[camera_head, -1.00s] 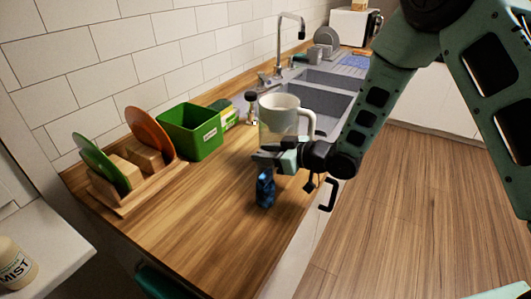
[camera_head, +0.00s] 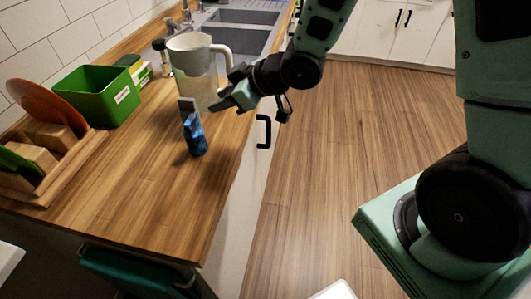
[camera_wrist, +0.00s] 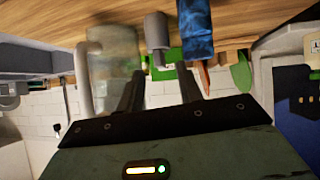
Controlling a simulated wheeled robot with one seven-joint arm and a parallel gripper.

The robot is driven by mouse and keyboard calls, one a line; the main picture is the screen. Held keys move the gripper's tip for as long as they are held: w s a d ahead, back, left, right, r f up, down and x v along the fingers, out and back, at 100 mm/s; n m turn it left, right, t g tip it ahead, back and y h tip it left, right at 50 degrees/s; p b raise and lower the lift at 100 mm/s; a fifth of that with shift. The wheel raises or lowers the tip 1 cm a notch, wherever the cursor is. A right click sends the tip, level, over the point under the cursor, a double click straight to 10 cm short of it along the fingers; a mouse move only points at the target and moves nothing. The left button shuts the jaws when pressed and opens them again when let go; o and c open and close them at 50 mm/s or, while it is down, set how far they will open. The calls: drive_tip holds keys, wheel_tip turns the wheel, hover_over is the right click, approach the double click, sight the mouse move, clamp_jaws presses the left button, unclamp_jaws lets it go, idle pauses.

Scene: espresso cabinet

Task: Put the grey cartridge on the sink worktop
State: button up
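The grey cartridge (camera_head: 188,105) stands upright on the wooden worktop, partly behind a blue packet in the head view. In the wrist view, which is upside down, the grey cartridge (camera_wrist: 156,31) appears between the line of my two fingers. My gripper (camera_head: 215,103) is just right of the cartridge, level with its upper part. In the wrist view my gripper (camera_wrist: 160,75) has its dark fingers apart and nothing clamped between them. The grey sink (camera_head: 240,30) is at the back of the worktop (camera_head: 130,200); its far part is cut off.
The blue packet (camera_head: 195,138) stands close in front of the cartridge. A pale-topped jug (camera_head: 195,72) stands just behind. A green box (camera_head: 100,95) and a plate rack (camera_head: 50,170) are at left. The worktop's front part is clear. A cabinet handle (camera_head: 264,131) sticks out at right.

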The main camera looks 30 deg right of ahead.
drive_tip(key=s+r+m+g+h, duration=0.1)
drive_tip(key=s+g+h, duration=0.2)
drive_tip(key=s, duration=1)
drive_tip(key=s+a+r+m+g+h, duration=0.1)
drive_tip(key=s+g+h, duration=0.3)
drive_tip(key=s, duration=0.9)
drive_tip(key=shift+r+g, duration=0.5)
drive_tip(key=shift+r, duration=0.3)
